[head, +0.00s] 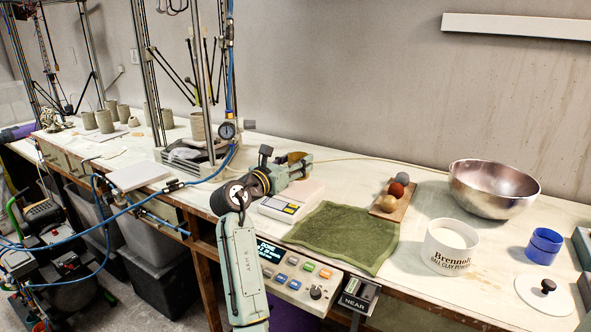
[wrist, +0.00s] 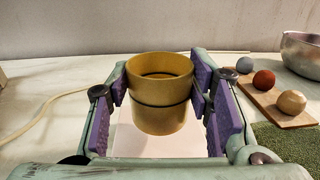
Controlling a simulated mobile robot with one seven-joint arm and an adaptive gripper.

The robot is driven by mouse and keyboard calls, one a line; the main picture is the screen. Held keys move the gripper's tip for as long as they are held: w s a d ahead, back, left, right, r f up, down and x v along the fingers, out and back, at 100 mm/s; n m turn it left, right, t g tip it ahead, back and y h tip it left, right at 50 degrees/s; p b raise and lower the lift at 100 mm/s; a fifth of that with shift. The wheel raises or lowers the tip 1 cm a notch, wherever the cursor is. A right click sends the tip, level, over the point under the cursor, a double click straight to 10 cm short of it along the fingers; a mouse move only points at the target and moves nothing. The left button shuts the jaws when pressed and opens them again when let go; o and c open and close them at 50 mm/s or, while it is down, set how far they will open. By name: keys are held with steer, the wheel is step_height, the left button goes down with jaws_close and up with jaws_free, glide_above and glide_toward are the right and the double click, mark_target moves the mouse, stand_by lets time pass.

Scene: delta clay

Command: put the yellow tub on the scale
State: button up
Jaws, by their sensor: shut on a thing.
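The yellow tub (wrist: 160,88), round and ochre with a dark band around it, sits upright between the purple pads of my gripper (wrist: 161,92) in the wrist view. My gripper is shut on it. In the head view my gripper (head: 290,168) is over the back of the scale, and only a bit of the tub (head: 297,157) shows past the fingers. The scale (head: 283,209) is white with a small display at its front. Its pale top (wrist: 140,145) shows below the tub in the wrist view. I cannot tell whether the tub touches it.
A green cloth (head: 343,236) lies right of the scale. Behind it a wooden board (head: 391,206) bears three balls. Further right are a metal bowl (head: 494,189), a white powder tub (head: 450,248), a blue jar (head: 543,245) and a white lid (head: 543,294).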

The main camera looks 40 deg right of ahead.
steer(key=shift+f+p, duration=0.35)
steer(key=shift+f, duration=1.1)
steer(key=shift+f, duration=0.2)
steer(key=o, duration=1.2)
steer(key=shift+r, duration=0.2)
steer(key=b+v, duration=0.2)
steer(key=v, duration=1)
steer(key=shift+b, duration=0.4)
